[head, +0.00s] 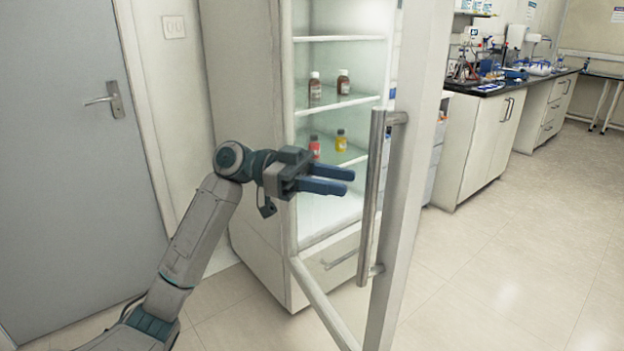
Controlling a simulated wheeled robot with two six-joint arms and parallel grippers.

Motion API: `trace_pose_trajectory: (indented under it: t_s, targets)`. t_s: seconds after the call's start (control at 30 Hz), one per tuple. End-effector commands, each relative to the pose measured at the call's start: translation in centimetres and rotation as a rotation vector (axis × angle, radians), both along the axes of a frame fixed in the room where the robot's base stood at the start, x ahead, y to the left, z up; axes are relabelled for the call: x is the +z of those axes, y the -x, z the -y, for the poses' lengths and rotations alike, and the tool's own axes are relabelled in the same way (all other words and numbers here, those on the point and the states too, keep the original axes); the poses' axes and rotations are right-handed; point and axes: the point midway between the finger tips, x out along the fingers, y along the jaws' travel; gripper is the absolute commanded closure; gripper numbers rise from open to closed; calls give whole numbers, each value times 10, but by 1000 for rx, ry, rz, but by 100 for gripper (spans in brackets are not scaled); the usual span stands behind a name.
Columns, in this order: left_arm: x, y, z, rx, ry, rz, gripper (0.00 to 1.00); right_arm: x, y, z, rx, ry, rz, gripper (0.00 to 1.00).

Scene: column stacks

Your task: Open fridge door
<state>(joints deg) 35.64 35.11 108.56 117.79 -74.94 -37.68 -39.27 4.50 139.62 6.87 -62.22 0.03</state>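The fridge (250,110) stands in the middle of the head view, with its lit shelves showing. The fridge door (412,150) is swung open toward me, its glass seen at a steep angle. Its long vertical metal handle (371,200) is on the door's near edge. My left gripper (353,180) is in front of the fridge opening, with its two blue fingers apart and nothing between them. The fingers point right toward the handle and appear apart from it. My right gripper is not in view.
Several small bottles (315,90) stand on the fridge shelves. A grey door (65,150) with a lever handle is at the left. A lab bench (490,125) with equipment stands behind at the right. The tiled floor (530,270) at the right is clear.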

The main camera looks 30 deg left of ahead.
Motion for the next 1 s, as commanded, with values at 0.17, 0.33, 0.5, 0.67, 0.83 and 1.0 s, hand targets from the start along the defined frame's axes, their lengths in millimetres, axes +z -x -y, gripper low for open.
trace_pose_trajectory:
  t_s: [0.17, 0.33, 0.5, 0.67, 0.83, 1.0]
  targets:
    - [-2, 3, -27, 3, -3, 0, 61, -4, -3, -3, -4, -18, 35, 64]
    - [0, 5, -41, 0, 0, 1, 61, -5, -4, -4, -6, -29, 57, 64]
    - [0, 6, -45, 0, 0, 1, 61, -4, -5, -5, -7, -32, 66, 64]
    - [0, 6, -44, 0, 1, 1, 61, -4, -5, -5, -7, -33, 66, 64]
    - [0, 6, -44, 0, 1, 1, 61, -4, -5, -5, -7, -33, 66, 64]
    - [-3, 6, -43, 2, -4, -3, 61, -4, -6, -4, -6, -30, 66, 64]
